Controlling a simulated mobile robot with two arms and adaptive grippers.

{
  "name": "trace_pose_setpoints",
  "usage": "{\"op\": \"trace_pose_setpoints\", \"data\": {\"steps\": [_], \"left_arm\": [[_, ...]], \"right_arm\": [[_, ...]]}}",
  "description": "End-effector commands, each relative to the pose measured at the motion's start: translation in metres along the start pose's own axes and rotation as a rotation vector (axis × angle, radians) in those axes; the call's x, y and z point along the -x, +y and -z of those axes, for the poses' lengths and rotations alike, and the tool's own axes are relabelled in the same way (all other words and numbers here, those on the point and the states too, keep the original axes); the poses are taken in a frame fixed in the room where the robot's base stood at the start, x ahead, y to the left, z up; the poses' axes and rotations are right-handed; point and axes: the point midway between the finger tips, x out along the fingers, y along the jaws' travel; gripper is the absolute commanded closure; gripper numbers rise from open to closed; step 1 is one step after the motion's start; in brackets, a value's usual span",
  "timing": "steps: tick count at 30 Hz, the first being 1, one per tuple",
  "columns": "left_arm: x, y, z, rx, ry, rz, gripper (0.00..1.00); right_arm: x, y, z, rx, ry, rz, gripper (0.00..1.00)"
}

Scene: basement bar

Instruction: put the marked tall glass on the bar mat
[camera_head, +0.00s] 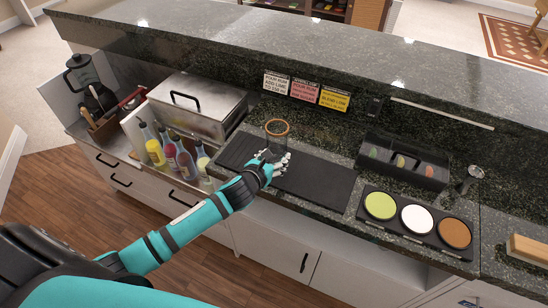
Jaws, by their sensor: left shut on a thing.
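The tall glass (277,131) is clear with an orange-brown band at its rim. It is upright over the left half of the bar mat (322,187), a long black mat on the dark granite counter. My left gripper (274,157) is shut on the glass low down, and its fingers hide the lower part. I cannot tell whether the glass base touches the mat. My right gripper is not in view.
Several bottles (170,153) and a steel lidded bin (198,104) stand at the left. A black garnish caddy (403,163) and a tray with green, white and brown rounds (417,219) are at the right. The mat's right half is clear.

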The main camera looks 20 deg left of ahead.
Motion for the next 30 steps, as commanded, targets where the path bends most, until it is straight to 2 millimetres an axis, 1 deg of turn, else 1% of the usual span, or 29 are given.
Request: {"op": "trace_pose_setpoints", "data": {"steps": [4, 5, 9, 10, 17, 20, 23, 26, 30], "left_arm": [[-0.001, 0.0, 0.002, 0.0, -0.002, 0.001, 1.0], [-0.001, 0.0, 0.002, 0.0, 0.0, 0.0, 0.44], [-0.001, 0.0, 0.002, 0.0, 0.0, 0.0, 0.25], [-0.001, 0.0, 0.002, 0.0, 0.0, 0.0, 0.24], [-0.001, 0.0, 0.002, 0.001, 0.0, 0.0, 0.24], [0.003, 0.0, 0.0, -0.001, 0.001, 0.0, 0.24], [0.016, 0.0, 0.001, -0.002, 0.0, 0.002, 0.24], [0.035, 0.0, 0.001, -0.003, 0.0, 0.002, 0.24], [0.067, -0.001, 0.002, -0.003, 0.001, 0.003, 0.24]], "right_arm": [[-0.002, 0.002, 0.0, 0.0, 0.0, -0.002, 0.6], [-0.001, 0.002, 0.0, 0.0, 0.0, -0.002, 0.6], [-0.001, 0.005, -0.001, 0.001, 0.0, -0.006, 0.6], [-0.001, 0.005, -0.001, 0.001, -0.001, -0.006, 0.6], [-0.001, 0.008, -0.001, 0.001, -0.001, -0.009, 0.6], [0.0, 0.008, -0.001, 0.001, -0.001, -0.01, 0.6], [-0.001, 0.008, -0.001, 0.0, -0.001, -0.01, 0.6], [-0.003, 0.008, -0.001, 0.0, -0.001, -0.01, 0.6], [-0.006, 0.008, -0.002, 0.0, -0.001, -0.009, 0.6]]}}
